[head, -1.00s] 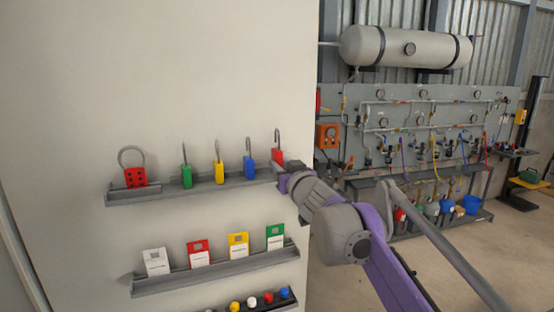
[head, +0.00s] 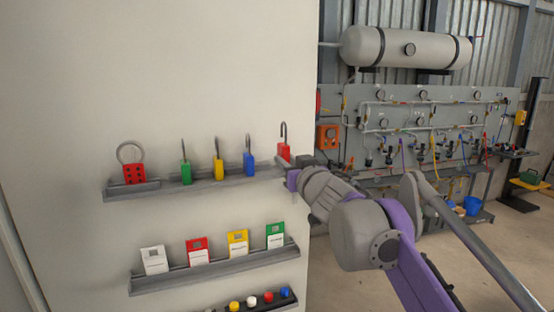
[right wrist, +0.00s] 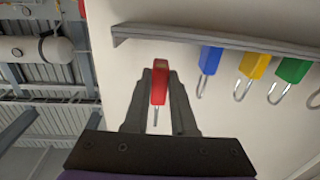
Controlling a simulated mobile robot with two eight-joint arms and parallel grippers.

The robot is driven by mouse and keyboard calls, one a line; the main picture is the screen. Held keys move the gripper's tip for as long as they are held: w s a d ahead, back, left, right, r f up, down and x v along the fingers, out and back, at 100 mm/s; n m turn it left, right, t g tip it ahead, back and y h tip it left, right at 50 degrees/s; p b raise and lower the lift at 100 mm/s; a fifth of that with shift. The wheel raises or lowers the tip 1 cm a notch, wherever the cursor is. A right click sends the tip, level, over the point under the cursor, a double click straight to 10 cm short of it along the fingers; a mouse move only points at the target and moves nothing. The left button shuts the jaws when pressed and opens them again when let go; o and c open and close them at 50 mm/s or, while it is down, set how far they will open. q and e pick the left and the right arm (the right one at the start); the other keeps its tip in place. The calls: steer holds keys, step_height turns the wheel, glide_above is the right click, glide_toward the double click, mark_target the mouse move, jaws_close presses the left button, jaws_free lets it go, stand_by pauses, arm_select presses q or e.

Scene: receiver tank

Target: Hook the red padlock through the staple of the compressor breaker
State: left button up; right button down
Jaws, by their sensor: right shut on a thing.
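The red padlock (head: 284,149) stands upright, its open shackle up, at the right end of the upper shelf in the head view. My right gripper (head: 283,161) is shut on its body. In the right wrist view the red padlock (right wrist: 160,84) sits between the two fingers of my right gripper (right wrist: 159,88), apart from the shelf rail. An orange box with a dark round dial (head: 328,137) on the grey panel may be the compressor breaker; its staple is too small to make out. My left gripper is not in view.
The upper shelf (head: 215,188) holds green (head: 186,173), yellow (head: 219,170) and blue (head: 249,164) padlocks and a red hasp (head: 134,174). A tag shelf (head: 215,271) is below. The piped panel (head: 450,110) stands beyond the white wall's edge, under a grey tank (head: 405,47).

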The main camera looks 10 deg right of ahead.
steer(key=shift+s+d+b, duration=0.15)
steer(key=shift+s+b, duration=0.25)
steer(key=shift+s, duration=0.75)
steer(key=shift+s+d+b, duration=0.15)
steer(key=shift+s+b, duration=0.2)
steer(key=shift+s, duration=0.8)
